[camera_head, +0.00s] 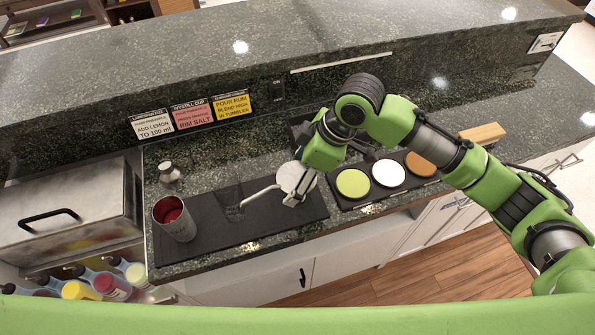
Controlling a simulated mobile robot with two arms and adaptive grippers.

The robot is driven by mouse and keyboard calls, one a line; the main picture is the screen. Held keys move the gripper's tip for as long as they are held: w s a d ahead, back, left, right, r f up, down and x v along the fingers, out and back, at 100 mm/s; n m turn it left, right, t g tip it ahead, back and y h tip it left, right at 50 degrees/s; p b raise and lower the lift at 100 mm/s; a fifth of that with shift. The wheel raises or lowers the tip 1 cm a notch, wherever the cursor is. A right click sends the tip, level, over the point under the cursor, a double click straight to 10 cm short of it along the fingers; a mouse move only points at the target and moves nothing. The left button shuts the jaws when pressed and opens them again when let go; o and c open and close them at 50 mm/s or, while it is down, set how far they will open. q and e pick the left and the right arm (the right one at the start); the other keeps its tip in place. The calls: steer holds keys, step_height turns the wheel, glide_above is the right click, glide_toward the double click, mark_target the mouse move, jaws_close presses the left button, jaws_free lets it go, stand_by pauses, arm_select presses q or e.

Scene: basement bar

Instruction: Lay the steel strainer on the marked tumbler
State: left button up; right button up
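The steel strainer (288,176) shows as a pale round disc, with a thin light handle running left and down from it. My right gripper (293,200) is at the disc and partly covers it. Its fingers overlap the disc's right and lower edge, and I cannot tell whether they are closed on it. A dark, see-through tumbler (229,199) stands on the black mat, left of the disc. The handle's left end overlaps the tumbler in the picture; I cannot tell whether they touch. No mark on the tumbler is clear. My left gripper is not in view.
A metal cup, red inside (176,222), stands at the left of the black mat (275,224). A small steel piece (169,172) stands behind it. Green, white and brown discs (388,173) lie in a black tray to the right. Signs (192,114) line the ledge.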

steer(key=shift+r, duration=0.15)
steer(key=v, duration=1.1)
steer(key=shift+d+r, duration=0.2)
steer(key=shift+r, duration=0.1)
